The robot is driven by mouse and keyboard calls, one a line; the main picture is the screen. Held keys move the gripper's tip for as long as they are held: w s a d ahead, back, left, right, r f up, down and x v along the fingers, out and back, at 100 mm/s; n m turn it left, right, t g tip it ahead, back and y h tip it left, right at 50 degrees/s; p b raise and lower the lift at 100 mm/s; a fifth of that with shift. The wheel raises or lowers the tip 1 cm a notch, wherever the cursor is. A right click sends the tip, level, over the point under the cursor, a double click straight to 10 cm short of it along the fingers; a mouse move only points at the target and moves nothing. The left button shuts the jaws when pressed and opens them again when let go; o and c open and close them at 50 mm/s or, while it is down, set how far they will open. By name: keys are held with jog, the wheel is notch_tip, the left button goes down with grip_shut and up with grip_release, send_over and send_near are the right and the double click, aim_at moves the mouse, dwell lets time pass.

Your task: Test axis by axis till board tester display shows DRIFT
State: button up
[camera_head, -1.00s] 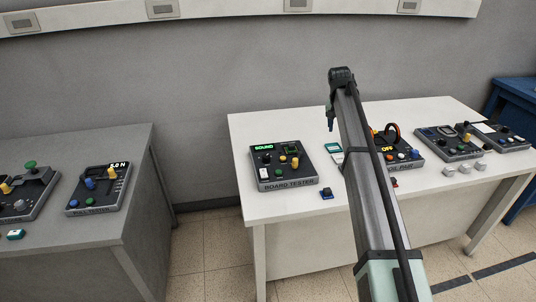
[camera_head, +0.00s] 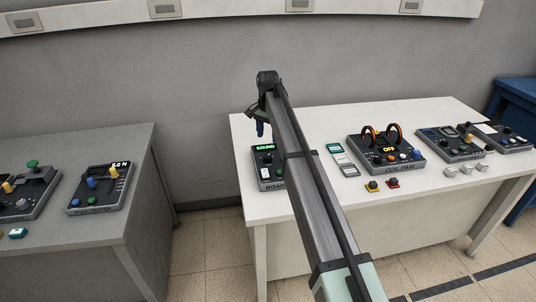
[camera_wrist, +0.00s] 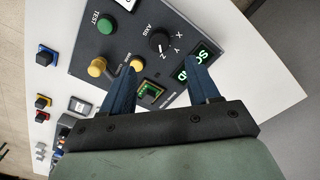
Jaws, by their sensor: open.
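The board tester (camera_head: 270,186) stands at the left of the white table, partly hidden behind my arm in the head view. Its green display (camera_head: 264,147) reads SOUND and shows partly in the wrist view (camera_wrist: 203,52). In the wrist view the tester has a green TEST button (camera_wrist: 105,21), a black AXIS knob (camera_wrist: 160,41) marked X, Y, Z, two yellow knobs (camera_wrist: 97,67) and a small green board (camera_wrist: 152,93) in a socket. I cannot tell which letter the knob points to. My gripper (camera_wrist: 160,68) is open and empty above the tester, its fingers either side of the board.
The coil pair unit (camera_head: 386,154) with two upright rings stands right of my arm. Small yellow and red button blocks (camera_head: 393,182) lie before it. More devices (camera_head: 450,142) stand at the right. A grey table (camera_head: 75,240) holds the pull tester (camera_head: 100,189).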

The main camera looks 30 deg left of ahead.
aim_at(268, 155)
notch_tip(268, 155, down, 10)
jog(key=shift+r, duration=0.2)
jog(key=shift+c, duration=0.3)
jog(key=c, duration=1)
